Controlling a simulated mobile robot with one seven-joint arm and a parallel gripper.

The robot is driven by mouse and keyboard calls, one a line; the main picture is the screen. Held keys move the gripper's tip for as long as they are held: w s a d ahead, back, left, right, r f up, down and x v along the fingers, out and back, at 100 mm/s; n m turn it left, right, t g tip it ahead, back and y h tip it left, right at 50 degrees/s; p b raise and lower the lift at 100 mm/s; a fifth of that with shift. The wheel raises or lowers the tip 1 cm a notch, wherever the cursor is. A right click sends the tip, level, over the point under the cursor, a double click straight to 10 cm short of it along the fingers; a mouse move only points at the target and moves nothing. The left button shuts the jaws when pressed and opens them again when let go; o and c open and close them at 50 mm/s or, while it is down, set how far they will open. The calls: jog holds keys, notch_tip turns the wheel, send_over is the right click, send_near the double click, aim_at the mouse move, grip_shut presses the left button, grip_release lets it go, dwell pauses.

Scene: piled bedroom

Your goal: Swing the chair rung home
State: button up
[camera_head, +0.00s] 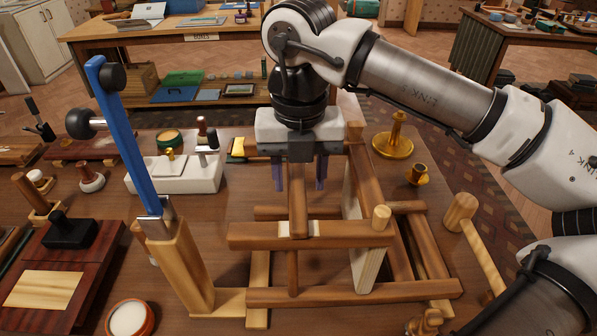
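A brown wooden chair frame (345,296) stands on the workbench in the middle of the view, with several crossing bars. A short upright brown bar (297,200) rises from the front cross-bar (252,236); I cannot tell for sure which piece is the rung. A pale slanted board (368,262) and a round pale peg (381,216) are at its right. My gripper (299,184) points down over the frame, with its two bluish fingers apart. The upright bar shows between the fingers, with a gap on each side. The bar hides part of what lies behind it.
A blue lever on a wooden post (184,262) stands close at left. A wooden mallet (476,240) lies at right, near a brass candlestick (393,140). A white block (178,175) is behind left, and a dark red box (62,262) is at far left.

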aim_at(299, 182)
jog(key=shift+r, duration=0.1)
notch_tip(299, 182, up, 14)
jog(key=b, duration=0.1)
dwell(0.4)
jog(key=shift+f, duration=0.2)
